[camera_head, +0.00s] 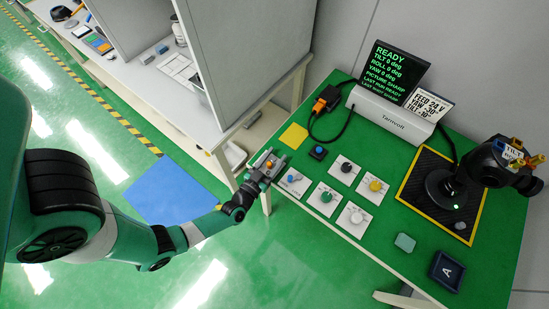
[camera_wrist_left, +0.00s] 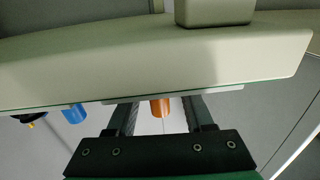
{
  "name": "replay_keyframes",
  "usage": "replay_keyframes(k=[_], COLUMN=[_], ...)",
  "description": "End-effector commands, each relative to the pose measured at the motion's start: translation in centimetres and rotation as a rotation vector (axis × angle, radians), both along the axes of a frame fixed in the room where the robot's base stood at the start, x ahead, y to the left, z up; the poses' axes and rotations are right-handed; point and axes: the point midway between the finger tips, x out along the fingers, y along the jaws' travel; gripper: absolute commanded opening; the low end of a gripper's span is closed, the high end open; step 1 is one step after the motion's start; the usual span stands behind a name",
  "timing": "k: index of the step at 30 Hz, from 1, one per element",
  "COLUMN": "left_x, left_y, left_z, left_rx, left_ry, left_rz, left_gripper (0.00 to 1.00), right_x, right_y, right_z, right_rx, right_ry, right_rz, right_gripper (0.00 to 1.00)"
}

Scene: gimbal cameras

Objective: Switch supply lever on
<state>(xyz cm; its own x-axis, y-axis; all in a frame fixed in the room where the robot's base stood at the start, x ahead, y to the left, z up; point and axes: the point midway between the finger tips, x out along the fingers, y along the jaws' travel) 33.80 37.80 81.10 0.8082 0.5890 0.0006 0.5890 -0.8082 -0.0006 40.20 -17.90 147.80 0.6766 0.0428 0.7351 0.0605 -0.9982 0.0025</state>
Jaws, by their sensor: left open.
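The left gripper (camera_head: 266,165) is at the left edge of the green bench, its fingers open on either side of a small orange knob (camera_head: 268,166), apparently the lever's grip. In the left wrist view the orange cylinder (camera_wrist_left: 160,107) stands between the two open fingers (camera_wrist_left: 163,117); contact cannot be made out. A blue control (camera_head: 293,178) on a white plate is just right of the gripper, and a blue cylinder (camera_wrist_left: 74,113) shows left of the fingers in the wrist view. The lever's base and label are hidden by the gripper. The right gripper is not in view.
Several knobs on white plates, including a green knob (camera_head: 326,197) and a yellow knob (camera_head: 375,185), stand right of the gripper. Behind are a white console (camera_head: 391,115) and a screen (camera_head: 390,70) reading READY. A gimbal camera (camera_head: 500,162) stands at right.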

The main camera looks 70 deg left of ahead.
Motion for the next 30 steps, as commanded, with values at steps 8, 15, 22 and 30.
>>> replay_keyframes(k=[8,15,22,30], left_x=[0.0,0.0,0.0,0.5], left_y=[0.0,0.0,-0.1,-0.2], left_z=[0.0,0.0,0.1,0.6], left_rx=[-0.001,-0.001,-0.001,-0.004], left_ry=[0.001,0.000,-0.001,-0.008], left_rz=[0.000,0.000,0.001,0.125], left_gripper=[0.38,0.00,0.00,0.00], right_x=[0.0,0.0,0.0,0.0], right_y=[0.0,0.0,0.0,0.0], right_z=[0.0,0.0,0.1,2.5], right_rx=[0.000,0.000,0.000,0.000], right_ry=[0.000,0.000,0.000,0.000], right_rz=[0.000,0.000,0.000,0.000], right_gripper=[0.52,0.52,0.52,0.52])
